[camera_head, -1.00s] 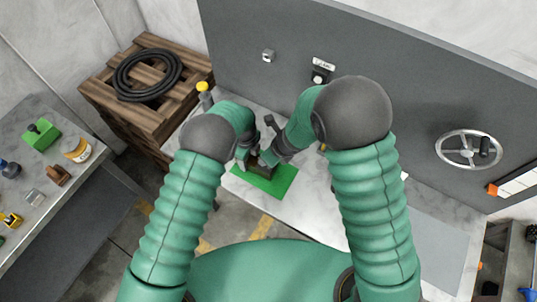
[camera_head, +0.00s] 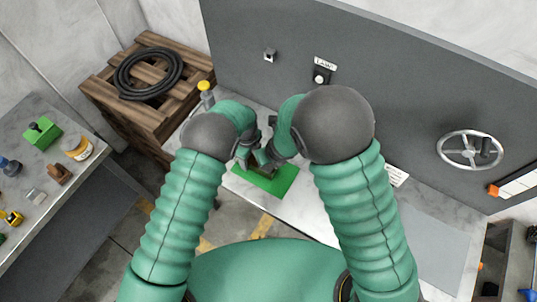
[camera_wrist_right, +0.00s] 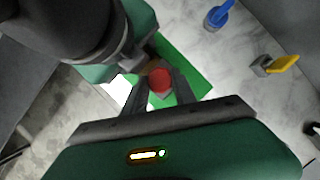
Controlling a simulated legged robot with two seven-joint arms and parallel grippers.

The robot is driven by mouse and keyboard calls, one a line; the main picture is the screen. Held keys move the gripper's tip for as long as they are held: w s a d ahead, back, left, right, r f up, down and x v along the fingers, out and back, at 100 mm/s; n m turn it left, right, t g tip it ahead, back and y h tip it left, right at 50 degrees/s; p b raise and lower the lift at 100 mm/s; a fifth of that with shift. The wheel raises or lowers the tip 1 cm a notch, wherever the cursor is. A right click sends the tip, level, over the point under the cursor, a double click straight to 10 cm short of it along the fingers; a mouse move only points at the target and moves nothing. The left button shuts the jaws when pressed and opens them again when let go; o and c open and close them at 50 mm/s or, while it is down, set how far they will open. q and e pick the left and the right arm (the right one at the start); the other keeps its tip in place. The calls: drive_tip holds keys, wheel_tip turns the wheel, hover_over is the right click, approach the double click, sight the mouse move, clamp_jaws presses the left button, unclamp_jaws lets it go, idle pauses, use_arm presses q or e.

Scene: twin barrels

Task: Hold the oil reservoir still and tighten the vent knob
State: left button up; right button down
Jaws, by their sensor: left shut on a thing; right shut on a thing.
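The red vent knob (camera_wrist_right: 160,80) shows in the right wrist view between the fingers of my right gripper (camera_wrist_right: 161,84), which is shut on it. My left gripper (camera_head: 247,155) comes in from the left in the head view, close beside my right gripper. It is shut on the oil reservoir, which sits over the green mat (camera_head: 275,188). The reservoir is mostly hidden by the grippers, and only a small brownish part beside the knob shows in the wrist view.
A grey back panel (camera_head: 400,105) with a handwheel (camera_head: 469,150) stands behind the bench. A yellow-topped item (camera_head: 205,90) stands at the bench's left end. Blue (camera_wrist_right: 218,15) and yellow (camera_wrist_right: 283,63) handled items lie beyond the mat. The right of the bench has free room.

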drive_tip(key=shift+w+d+r, duration=0.1)
drive_tip(key=shift+w+r, duration=0.05)
drive_tip(key=shift+w, duration=0.1)
drive_tip(key=c, duration=1.2)
unclamp_jaws()
drive_tip(key=shift+o, duration=1)
drive_tip(key=shift+s, duration=0.15)
drive_tip(key=v, duration=1.1)
drive_tip(key=shift+s+r, duration=0.2)
drive_tip(key=shift+r, duration=0.1)
